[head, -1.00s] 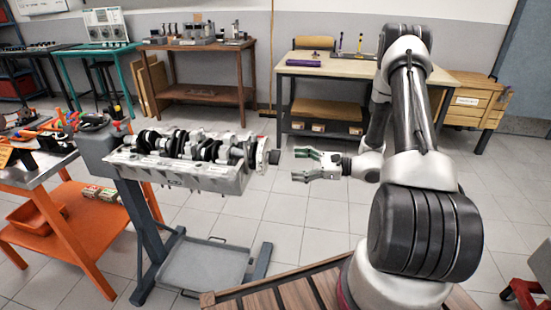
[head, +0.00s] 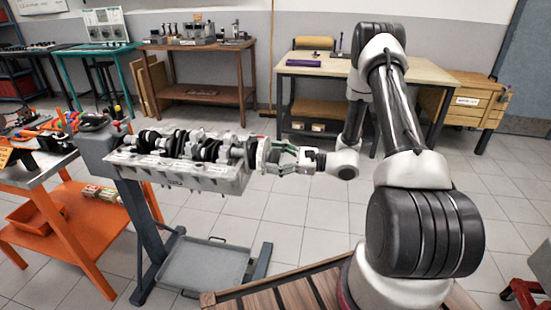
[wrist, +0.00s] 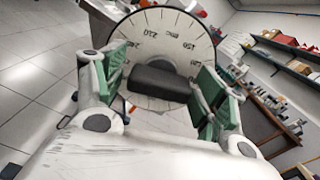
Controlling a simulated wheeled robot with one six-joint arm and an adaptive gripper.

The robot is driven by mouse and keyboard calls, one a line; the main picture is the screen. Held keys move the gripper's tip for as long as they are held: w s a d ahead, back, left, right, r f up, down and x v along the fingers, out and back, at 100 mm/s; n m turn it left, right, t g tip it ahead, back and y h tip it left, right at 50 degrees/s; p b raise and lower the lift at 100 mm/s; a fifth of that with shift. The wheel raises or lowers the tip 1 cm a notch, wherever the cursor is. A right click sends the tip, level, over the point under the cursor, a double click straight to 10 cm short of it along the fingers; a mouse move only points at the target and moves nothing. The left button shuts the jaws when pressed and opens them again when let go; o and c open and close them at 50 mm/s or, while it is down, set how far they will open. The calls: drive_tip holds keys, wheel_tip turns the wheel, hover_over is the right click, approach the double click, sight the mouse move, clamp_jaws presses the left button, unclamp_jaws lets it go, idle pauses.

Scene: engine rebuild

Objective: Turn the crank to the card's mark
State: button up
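The crankshaft (head: 188,146) lies along the top of a grey engine block (head: 195,178) on a stand. At its right end is a pale degree wheel (head: 261,153), seen nearly edge-on. In the wrist view the degree wheel (wrist: 160,27) faces me with printed numbers, and a dark block (wrist: 160,80) stands out at its centre. My gripper (head: 274,156) is at that end. In the wrist view the green-padded fingers of my gripper (wrist: 160,84) are on both sides of the dark block, with gaps, so it looks open. I cannot make out the card's mark.
A grey drip tray (head: 203,267) sits low under the block. An orange bench (head: 75,222) with tools is at the left. A wooden-topped workbench (head: 350,68) stands behind my arm. The tiled floor right of the stand is clear.

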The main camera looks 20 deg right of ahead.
drive_tip(key=c, duration=0.7)
drive_tip(key=shift+c, duration=0.2)
drive_tip(key=shift+n, duration=0.4)
drive_tip(key=n, duration=0.3)
drive_tip(key=shift+n, duration=1.9)
drive_tip(key=o, duration=1)
drive_tip(key=shift+o, duration=0.2)
